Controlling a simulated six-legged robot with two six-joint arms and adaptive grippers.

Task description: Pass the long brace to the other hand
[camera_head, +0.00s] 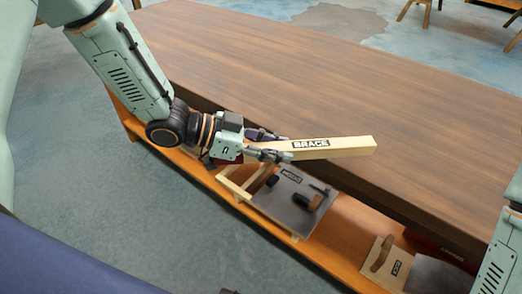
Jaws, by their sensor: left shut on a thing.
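The long brace (335,147) is a pale wooden bar with a black "BRACE" label. My left gripper (276,145) is shut on its left end, and the rest of the bar sticks out to the right, over the edge of the dark table as seen from here. My right gripper is not in view; part of a pale green arm link of mine shows at the lower right edge.
A wide dark wooden table (330,80) fills the middle. An orange shelf (327,243) runs along its near side, bearing a wooden frame with a grey panel (291,205) and a labelled wooden piece (388,262). Stool legs (425,14) stand at the back right.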

